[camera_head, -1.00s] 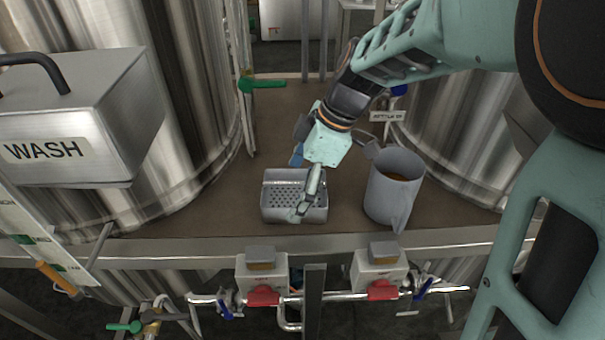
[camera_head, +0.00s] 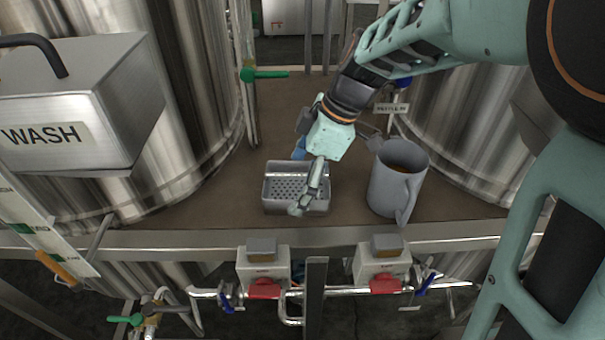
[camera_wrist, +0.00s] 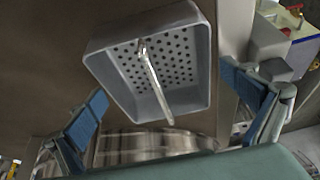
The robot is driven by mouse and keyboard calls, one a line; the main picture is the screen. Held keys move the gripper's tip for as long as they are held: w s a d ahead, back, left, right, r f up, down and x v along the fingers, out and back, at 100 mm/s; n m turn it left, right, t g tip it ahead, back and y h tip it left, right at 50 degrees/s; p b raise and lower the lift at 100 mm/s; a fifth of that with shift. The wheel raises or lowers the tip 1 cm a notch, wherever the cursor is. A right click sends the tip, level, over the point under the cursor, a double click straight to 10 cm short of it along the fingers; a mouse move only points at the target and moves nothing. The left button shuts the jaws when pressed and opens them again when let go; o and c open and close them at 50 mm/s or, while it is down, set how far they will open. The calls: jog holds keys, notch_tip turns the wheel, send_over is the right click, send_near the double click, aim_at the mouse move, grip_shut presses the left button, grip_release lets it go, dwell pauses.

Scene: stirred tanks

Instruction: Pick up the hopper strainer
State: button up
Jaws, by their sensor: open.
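The hopper strainer is a grey metal box with a perforated bottom (camera_head: 285,188), standing on the brown deck between the tanks, near its front edge. It also shows in the wrist view as a perforated tray (camera_wrist: 112,72) with a bright bar across it. My gripper (camera_head: 305,195) is over the strainer, at its right side in the head view. In the wrist view my gripper's two blue-padded fingers (camera_wrist: 168,108) are wide apart, with the strainer ahead and between them. They hold nothing. Whether a finger touches the strainer, I cannot tell.
A grey jug (camera_head: 390,185) with brown contents stands close to the right of the strainer. Steel tanks rise on both sides, with a WASH box (camera_head: 75,110) at left. Two pump boxes with red parts (camera_head: 264,288) sit below the front edge.

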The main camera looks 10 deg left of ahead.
jog(key=c, duration=1.1)
jog(key=shift+r+p, duration=0.25)
jog(key=shift+p, duration=0.15)
jog(key=shift+c, duration=0.2)
